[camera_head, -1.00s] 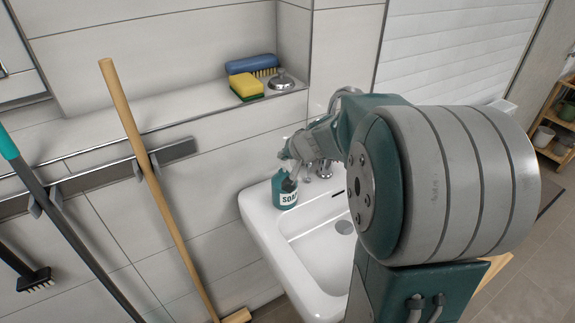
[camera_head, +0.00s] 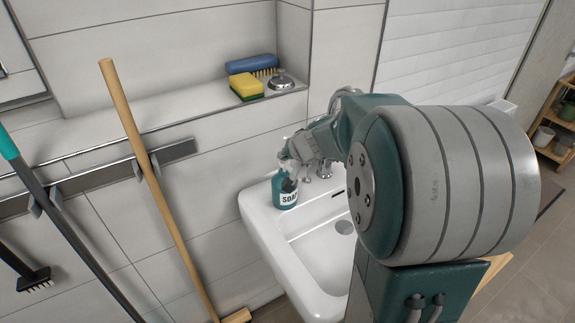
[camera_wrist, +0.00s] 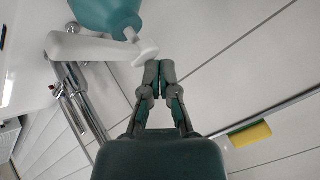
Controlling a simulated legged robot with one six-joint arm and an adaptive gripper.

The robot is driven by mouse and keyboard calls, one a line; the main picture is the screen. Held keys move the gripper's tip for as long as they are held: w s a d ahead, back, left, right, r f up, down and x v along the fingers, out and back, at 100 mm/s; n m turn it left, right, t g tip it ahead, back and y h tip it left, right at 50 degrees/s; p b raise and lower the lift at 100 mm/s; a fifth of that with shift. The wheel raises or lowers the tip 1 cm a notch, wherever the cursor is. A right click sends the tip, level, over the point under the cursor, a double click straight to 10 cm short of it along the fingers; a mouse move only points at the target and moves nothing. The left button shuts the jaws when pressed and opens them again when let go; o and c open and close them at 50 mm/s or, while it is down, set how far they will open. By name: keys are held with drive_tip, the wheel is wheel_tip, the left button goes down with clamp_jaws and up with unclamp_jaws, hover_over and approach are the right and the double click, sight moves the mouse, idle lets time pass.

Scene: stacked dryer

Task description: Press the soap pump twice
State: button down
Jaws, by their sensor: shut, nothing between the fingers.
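The teal soap bottle (camera_head: 285,195) with a white "SOAP" label stands upright on the left back corner of the white sink. In the wrist view the bottle (camera_wrist: 108,14) is at the top, with its white pump head (camera_wrist: 95,48) and spout pointing left. My gripper (camera_wrist: 160,68) is shut and empty, its fingertips right at the end of the pump head. I cannot tell for sure whether they touch it. In the camera_head view my gripper (camera_head: 287,160) is at the top of the bottle and hides most of the pump.
The sink (camera_head: 315,255) has a chrome faucet (camera_head: 324,168) just right of the bottle.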

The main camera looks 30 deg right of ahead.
sight(285, 163)
drive_tip(key=shift+f, duration=0.75)
idle(0.5)
drive_tip(key=shift+r, duration=0.85)
drive_tip(key=shift+r, duration=3.05)
